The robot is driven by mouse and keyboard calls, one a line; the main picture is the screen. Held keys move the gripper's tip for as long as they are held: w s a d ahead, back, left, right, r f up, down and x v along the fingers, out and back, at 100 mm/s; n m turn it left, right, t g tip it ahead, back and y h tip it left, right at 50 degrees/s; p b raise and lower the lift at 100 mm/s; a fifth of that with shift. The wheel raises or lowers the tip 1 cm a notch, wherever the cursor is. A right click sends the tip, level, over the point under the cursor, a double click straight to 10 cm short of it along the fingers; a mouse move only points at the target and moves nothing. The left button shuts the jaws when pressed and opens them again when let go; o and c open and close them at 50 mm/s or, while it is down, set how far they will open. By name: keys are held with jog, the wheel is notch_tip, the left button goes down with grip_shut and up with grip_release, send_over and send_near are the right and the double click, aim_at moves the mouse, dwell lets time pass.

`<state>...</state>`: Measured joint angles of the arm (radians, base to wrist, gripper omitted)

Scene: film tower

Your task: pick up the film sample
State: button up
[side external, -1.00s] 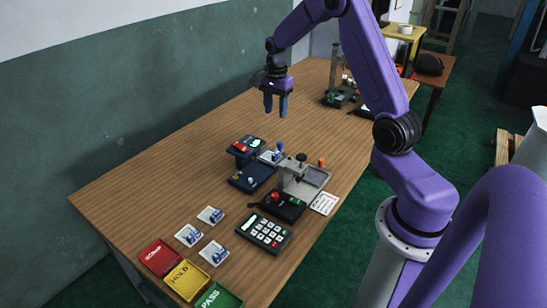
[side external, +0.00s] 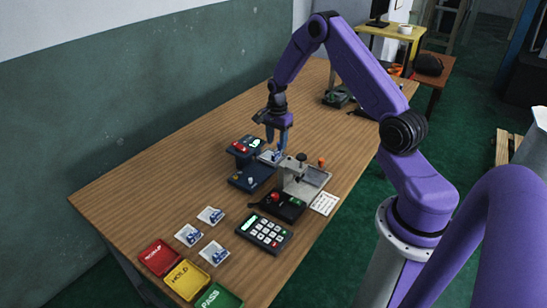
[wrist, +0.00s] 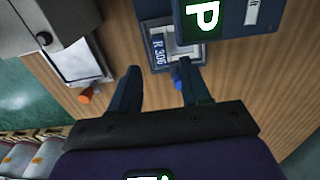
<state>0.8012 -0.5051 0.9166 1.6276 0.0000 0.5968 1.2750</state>
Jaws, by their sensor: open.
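Several blue-and-white film samples are in view. One film sample, a small pale square with a blue label (wrist: 158,50), sits in a frame beside the dark blue instrument; a blue tab (wrist: 178,76) sticks out of it. In the side view my gripper (side external: 276,147) points down just above this spot and hides much of the sample. In the wrist view my open gripper (wrist: 158,78) has its two dark blue fingers apart, with the tab between them, closer to the right finger. I cannot tell how far the fingertips are above the sample.
The dark blue instrument (side external: 250,178) and a grey stand (side external: 296,186) flank the spot closely. Loose cards (side external: 211,215), a keypad (side external: 264,233) and red (side external: 160,257), yellow (side external: 187,280) and green (side external: 217,299) trays lie nearer the front. The table's left rear is clear.

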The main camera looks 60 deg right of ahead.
aim_at(276, 153)
jog(key=shift+a+f, duration=0.2)
jog(key=shift+f, duration=2.35)
grip_shut()
